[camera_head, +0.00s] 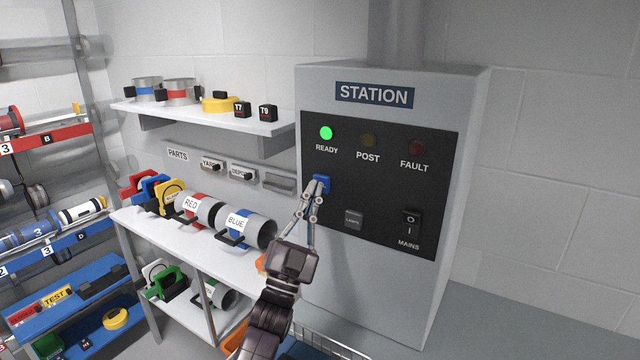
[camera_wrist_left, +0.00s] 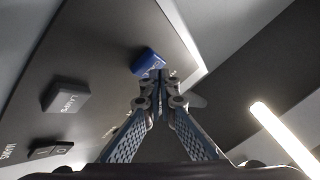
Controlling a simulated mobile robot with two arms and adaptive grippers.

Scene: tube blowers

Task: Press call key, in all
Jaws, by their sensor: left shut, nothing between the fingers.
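The call key appears to be the blue key (camera_head: 321,183) on the dark panel of the station box, though its lettering is not readable. It also shows in the left wrist view (camera_wrist_left: 148,62). My left gripper (camera_head: 318,184) is shut and empty, with its fingertips at the blue key's face. In the left wrist view the tips (camera_wrist_left: 160,78) overlap the key's lower edge; I cannot tell whether the key is pushed in. The green READY lamp (camera_head: 326,133) is lit. My right gripper is not in view.
The grey LAMPS key (camera_head: 353,220) and the MAINS switch (camera_head: 411,222) sit right of the blue key. The POST lamp (camera_head: 368,140) and FAULT lamp (camera_head: 418,148) are dark. A shelf (camera_head: 190,262) with RED and BLUE blowers stands left of the box.

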